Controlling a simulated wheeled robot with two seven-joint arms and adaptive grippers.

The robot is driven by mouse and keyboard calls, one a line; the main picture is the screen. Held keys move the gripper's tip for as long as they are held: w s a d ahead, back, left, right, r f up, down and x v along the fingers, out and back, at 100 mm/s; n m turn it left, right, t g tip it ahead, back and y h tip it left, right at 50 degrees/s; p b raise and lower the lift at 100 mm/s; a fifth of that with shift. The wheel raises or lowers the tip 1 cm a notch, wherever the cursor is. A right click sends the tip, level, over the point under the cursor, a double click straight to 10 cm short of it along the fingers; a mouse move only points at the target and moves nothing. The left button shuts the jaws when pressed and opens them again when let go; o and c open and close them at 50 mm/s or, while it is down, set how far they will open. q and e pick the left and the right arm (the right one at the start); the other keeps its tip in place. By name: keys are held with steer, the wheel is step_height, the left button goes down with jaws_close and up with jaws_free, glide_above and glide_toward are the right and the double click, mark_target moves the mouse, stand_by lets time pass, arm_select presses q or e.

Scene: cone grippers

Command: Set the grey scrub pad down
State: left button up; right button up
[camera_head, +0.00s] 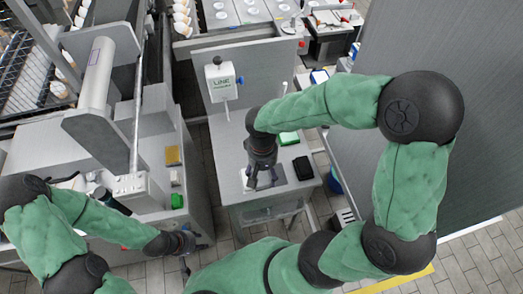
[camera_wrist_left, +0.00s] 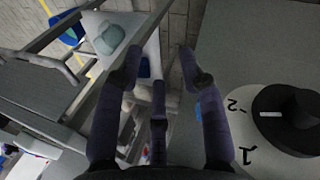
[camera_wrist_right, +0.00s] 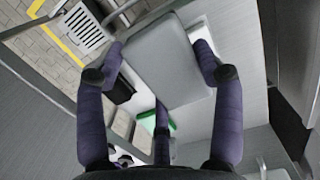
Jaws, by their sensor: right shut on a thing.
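The grey scrub pad (camera_wrist_right: 163,62) is a flat grey slab between the fingers of my right gripper (camera_wrist_right: 160,62) in the right wrist view. My right gripper is shut on it. In the head view my right gripper (camera_head: 263,184) points down over the small grey table (camera_head: 253,130), and it largely hides the pad. I cannot tell whether the pad touches the tabletop. My left gripper (camera_head: 185,243) is low beside the left machine's bench in the head view. In the left wrist view it (camera_wrist_left: 160,62) is open, with nothing between its fingers.
A green pad (camera_head: 289,138) and a black block (camera_head: 303,168) lie on the table's right side, close to my right gripper. A white dispenser (camera_head: 220,82) stands at its back. A yellow sponge (camera_head: 172,155) lies on the left bench. A grey wall (camera_head: 480,120) bounds the right.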

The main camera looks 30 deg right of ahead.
steer(key=shift+s+d, duration=0.1)
steer(key=shift+s, duration=0.7)
steer(key=w+d+f+b, duration=0.1)
steer(key=w+d+f, duration=0.1)
steer(key=w+f, duration=0.1)
steer(key=w+d+f+b, duration=0.1)
steer(key=w+d+f, duration=0.1)
steer(key=w+f, duration=0.1)
steer(key=w+d+f+b, duration=0.1)
steer(key=w+d+f, duration=0.1)
steer(key=w, duration=0.3)
steer(key=shift+d+f+b, duration=0.3)
steer(key=shift+d+f, duration=0.1)
steer(key=shift+f, duration=0.05)
steer(key=shift+w+d+f+b, duration=0.15)
steer(key=shift+f+b, duration=0.25)
steer(key=shift+f, duration=0.6)
steer(key=shift+w+d+f+b, duration=0.1)
steer(key=shift+w+f+b, duration=0.2)
steer(key=shift+f, duration=0.65)
steer(key=shift+s, duration=0.15)
steer(key=shift+f, duration=0.15)
steer(key=o, duration=0.9)
